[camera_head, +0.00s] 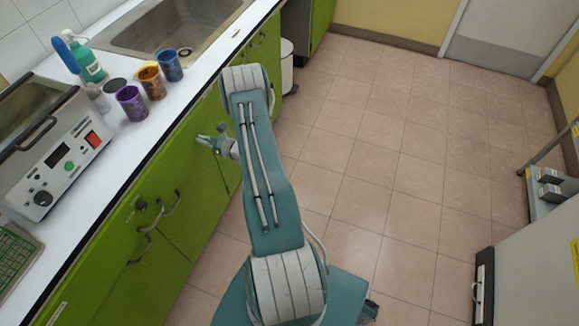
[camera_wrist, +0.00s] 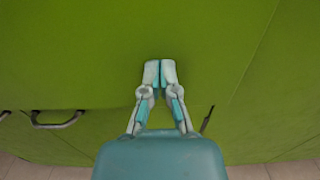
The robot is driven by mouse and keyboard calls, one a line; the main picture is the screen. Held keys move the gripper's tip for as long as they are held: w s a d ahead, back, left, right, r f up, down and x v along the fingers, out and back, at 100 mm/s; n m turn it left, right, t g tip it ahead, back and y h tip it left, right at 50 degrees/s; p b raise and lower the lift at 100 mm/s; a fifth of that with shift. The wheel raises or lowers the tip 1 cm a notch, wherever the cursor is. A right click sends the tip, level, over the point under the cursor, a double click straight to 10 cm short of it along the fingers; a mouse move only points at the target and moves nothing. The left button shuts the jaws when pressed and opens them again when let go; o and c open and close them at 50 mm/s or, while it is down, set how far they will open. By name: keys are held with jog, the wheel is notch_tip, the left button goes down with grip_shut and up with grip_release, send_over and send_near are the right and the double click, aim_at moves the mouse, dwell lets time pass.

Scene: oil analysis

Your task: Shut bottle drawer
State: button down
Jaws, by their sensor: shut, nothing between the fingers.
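The green cabinet (camera_head: 180,190) runs under the counter, and its fronts look closed and flush in the head view. I cannot tell which front is the bottle drawer, and no bottles show inside any drawer. My gripper (camera_head: 205,140) is at the upper part of the green front, to the left of my arm. In the wrist view my gripper (camera_wrist: 160,70) has its fingertips together, with nothing between them, against a plain green panel (camera_wrist: 75,60). Whether the tips touch the panel I cannot tell. A metal handle (camera_wrist: 55,121) shows at lower left there.
The white counter (camera_head: 155,140) carries several coloured cups (camera_head: 132,103), a green bottle (camera_head: 88,65) and a heated bath (camera_head: 60,140). A sink (camera_head: 175,30) lies behind. A white bin (camera_head: 287,65) stands by the cabinet. The tiled floor (camera_head: 400,150) to the right is clear.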

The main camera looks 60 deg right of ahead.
aim_at(194, 137)
jog(key=w, duration=0.3)
jog(key=shift+w+a, duration=0.15)
jog(key=shift+w, duration=0.4)
jog(key=shift+r, duration=0.15)
